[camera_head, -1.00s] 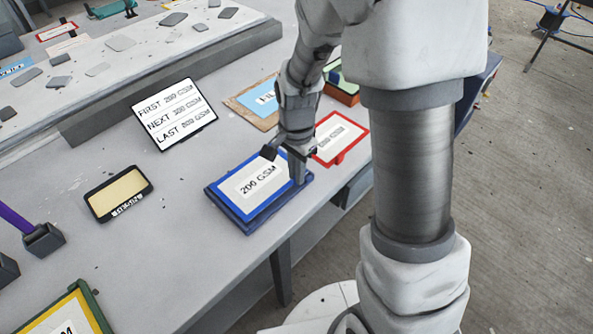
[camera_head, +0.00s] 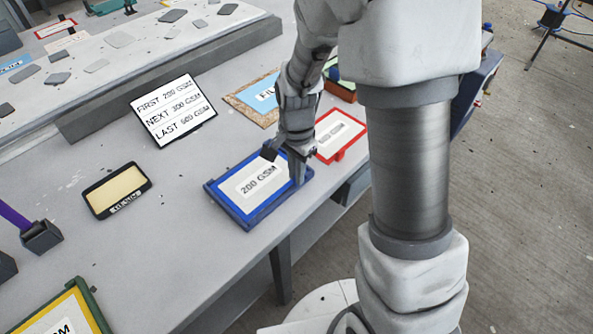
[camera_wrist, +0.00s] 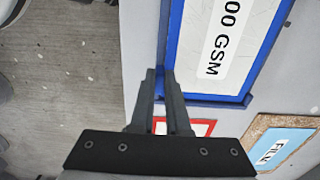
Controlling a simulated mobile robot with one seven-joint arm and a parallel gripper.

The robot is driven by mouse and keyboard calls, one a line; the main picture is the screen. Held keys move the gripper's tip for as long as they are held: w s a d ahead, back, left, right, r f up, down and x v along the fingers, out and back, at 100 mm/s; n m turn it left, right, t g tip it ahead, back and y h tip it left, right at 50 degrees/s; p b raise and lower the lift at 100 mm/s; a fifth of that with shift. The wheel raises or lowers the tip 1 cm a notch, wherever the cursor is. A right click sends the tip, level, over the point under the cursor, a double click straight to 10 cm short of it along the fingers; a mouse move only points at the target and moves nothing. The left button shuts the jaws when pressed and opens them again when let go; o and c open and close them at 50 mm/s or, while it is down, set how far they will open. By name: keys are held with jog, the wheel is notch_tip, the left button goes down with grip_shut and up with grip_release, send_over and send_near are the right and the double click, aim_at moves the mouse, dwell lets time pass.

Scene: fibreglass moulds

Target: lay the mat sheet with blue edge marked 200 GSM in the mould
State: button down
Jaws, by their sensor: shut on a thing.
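The mat sheet with blue edge (camera_head: 238,204), marked 200 GSM, lies flat in a dark blue tray near the front edge of the grey bench. Its white label and blue border also show in the wrist view (camera_wrist: 219,92). My gripper (camera_head: 297,180) reaches down at the sheet's right-hand end. In the wrist view my gripper (camera_wrist: 162,72) has its fingers close together at the blue edge, shut on the sheet. The fingertips' exact contact is partly hidden in the head view. I cannot make out for certain which thing is the mould.
A red-edged sheet (camera_head: 338,133) and a blue sheet on a brown board (camera_head: 252,97) lie close behind my gripper. A sign (camera_head: 173,111) lists an order of GSM weights. A black-framed tray (camera_head: 117,190) and a yellow-edged sheet (camera_head: 60,318) lie left. A raised slab (camera_head: 170,82) holds grey pieces.

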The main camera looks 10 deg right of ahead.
jog(key=c, duration=0.8)
grip_release()
notch_tip(320, 180, up, 17)
jog(key=p, duration=0.3)
jog(key=shift+r, duration=0.2)
jog(key=s+d+r+n+t, duration=0.1)
jog(key=s+r+n+t, duration=0.1)
jog(key=s, duration=0.3)
jog(key=s+d+r+n+t+p, duration=0.1)
jog(key=s+r+n, duration=0.4)
jog(key=s+d+r+n+t+p, duration=0.1)
jog(key=s+d+r+n+t, duration=0.1)
jog(key=s+r+n, duration=0.2)
jog(key=shift+s+t, duration=0.3)
jog(key=shift+s, duration=0.4)
